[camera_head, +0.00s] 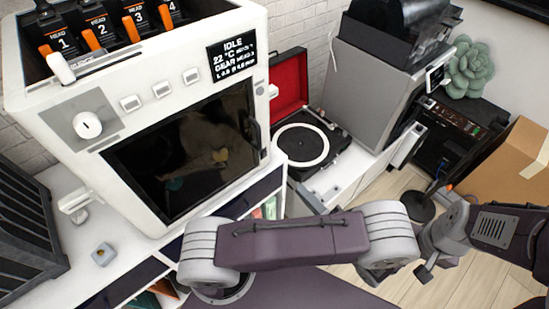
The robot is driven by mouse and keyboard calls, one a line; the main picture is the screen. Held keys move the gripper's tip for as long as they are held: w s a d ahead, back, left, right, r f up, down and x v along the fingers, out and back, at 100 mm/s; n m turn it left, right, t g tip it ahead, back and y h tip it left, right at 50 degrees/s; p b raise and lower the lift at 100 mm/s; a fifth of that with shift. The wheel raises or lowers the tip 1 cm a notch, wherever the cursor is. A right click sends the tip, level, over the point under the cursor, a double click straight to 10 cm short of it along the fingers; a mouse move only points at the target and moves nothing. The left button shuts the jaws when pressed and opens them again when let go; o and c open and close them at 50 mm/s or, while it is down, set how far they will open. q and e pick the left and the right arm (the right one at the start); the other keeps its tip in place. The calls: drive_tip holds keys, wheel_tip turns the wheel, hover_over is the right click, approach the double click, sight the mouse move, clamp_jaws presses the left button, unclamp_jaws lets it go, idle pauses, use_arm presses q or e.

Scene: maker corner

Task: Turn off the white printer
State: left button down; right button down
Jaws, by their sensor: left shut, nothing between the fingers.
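The white printer (180,65) is the large white machine at the left, with a dark glass door (190,150). Its display (233,59) reads IDLE and 22 °C. A round white knob (88,125) sits on a grey plate at its left, with square buttons (162,89) along the panel. A white lever (61,68) sticks up at the top edge, and a white handle-like part (75,201) shows low on the left side. My right gripper does not show.
My left arm crosses in front of the printer's base. A record player (308,144) with a red-lined lid stands right of the printer. Farther right are a grey cabinet machine (375,95), a black device (455,125), a succulent (470,68) and a cardboard box (505,170).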

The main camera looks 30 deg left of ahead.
sight(266, 153)
use_arm(q)
drive_tip(key=x, duration=1.3)
drive_tip(key=shift+a+r, duration=0.1)
drive_tip(key=shift+a, duration=0.15)
